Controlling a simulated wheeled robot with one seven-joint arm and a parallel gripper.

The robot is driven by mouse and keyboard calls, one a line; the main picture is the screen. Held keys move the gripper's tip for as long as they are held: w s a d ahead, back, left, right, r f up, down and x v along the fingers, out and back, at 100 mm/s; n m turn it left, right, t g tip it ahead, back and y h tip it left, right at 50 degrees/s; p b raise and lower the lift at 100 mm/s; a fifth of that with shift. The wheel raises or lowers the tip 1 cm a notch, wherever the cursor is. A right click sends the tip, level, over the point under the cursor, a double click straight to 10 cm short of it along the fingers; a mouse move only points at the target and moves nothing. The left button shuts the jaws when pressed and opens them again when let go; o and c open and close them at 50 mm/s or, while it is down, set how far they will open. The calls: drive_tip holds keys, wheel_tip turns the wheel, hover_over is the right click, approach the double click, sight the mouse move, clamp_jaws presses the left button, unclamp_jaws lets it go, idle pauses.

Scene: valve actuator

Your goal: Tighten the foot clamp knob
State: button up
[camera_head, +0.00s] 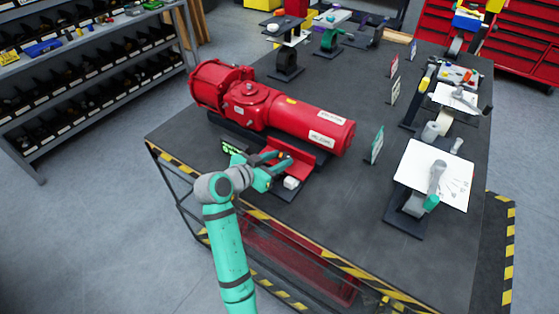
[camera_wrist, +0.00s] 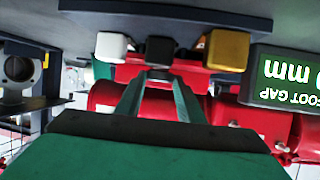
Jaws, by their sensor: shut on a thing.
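The red valve actuator (camera_head: 270,105) lies on the dark workbench in the head view, and its red body (camera_wrist: 115,95) also shows in the wrist view. My gripper (camera_head: 284,165) is at the front edge of its base. In the wrist view my gripper's fingers (camera_wrist: 158,78) converge on a black knob (camera_wrist: 160,48), between a white knob (camera_wrist: 111,47) and a yellow knob (camera_wrist: 228,50). The jaws are shut on the black knob; their exact contact is small and partly hidden. A display (camera_wrist: 285,80) reads "FOOT GAP" upside down, with its number cut off.
The white knob (camera_head: 291,183) stands beside my gripper in the head view. The display (camera_head: 232,148) is left of it. A green sign (camera_head: 376,145) and a lever stand with a white plate (camera_head: 435,170) are to the right. Bare workbench (camera_head: 345,200) lies between.

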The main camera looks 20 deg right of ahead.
drive_tip(key=shift+w+a+m+g+h, duration=0.1)
drive_tip(key=shift+w+m+g+h, duration=0.2)
drive_tip(key=shift+m+g, duration=0.5)
drive_tip(key=shift+w+a+m+g+h, duration=0.1)
drive_tip(key=shift+m+g+h, duration=0.3)
drive_tip(key=shift+m+g, duration=0.35)
drive_tip(key=shift+g, duration=0.25)
drive_tip(key=o, duration=1.1)
drive_tip(key=shift+c, duration=0.2)
drive_tip(key=v, duration=1)
drive_tip(key=shift+s+a+r, duration=0.15)
drive_tip(key=shift+s+a, duration=0.1)
drive_tip(key=shift+a, duration=0.1)
